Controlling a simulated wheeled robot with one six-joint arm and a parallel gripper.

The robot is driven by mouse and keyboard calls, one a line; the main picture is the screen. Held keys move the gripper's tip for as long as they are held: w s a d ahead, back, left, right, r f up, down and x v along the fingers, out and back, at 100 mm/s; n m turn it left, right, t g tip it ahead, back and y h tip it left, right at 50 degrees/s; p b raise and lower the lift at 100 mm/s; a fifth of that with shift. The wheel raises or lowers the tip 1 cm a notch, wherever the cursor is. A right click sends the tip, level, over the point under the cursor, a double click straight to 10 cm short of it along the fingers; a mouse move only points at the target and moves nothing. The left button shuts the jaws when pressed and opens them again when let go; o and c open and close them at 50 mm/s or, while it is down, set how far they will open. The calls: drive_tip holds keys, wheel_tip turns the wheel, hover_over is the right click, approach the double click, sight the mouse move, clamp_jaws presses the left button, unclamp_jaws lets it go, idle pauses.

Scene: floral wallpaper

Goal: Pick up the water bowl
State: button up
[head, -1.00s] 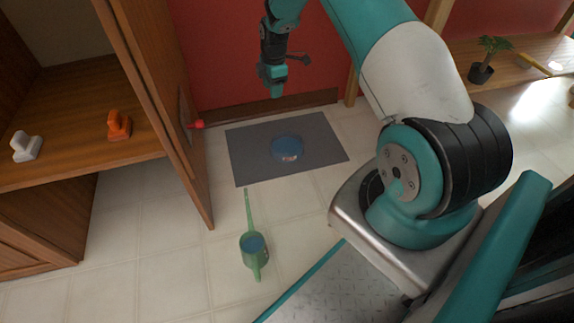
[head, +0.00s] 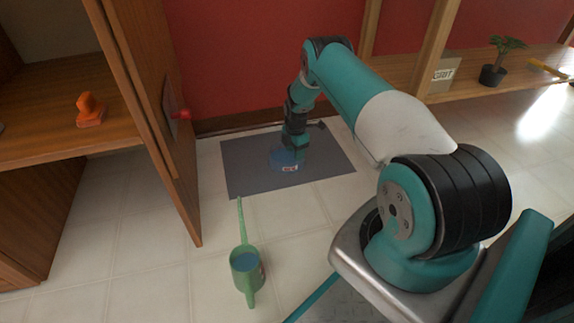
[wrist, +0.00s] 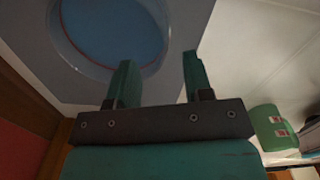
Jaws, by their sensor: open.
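The water bowl (head: 283,161) is round and blue with a small light label on its front. It sits on the grey mat (head: 245,176), and my gripper (head: 292,151) is low above it, hiding part of its top. In the wrist view, the bowl (wrist: 112,30) fills the upper left, showing a blue inside and a pale rim. My open gripper (wrist: 158,72) is empty in that view. Its left finger overlaps the near rim in the picture, while the right finger lies right of the bowl over the mat. I cannot tell whether either touches it.
A green watering can (head: 247,268) stands on the tiles in front of the mat. A wooden door (head: 160,110) with a red knob stands open at left. An orange object (head: 90,110) lies on a shelf. A potted plant (head: 493,74) stands on the right-hand shelf.

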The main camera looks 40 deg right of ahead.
drive_tip(key=shift+s+d+f+b, duration=0.1)
drive_tip(key=shift+f+b, duration=1.15)
drive_tip(key=shift+f, duration=0.25)
drive_tip(key=shift+s+d+f+b, duration=0.1)
drive_tip(key=shift+f+b, duration=1.15)
drive_tip(key=shift+f, duration=0.2)
drive_tip(key=shift+r, duration=0.1)
clamp_jaws()
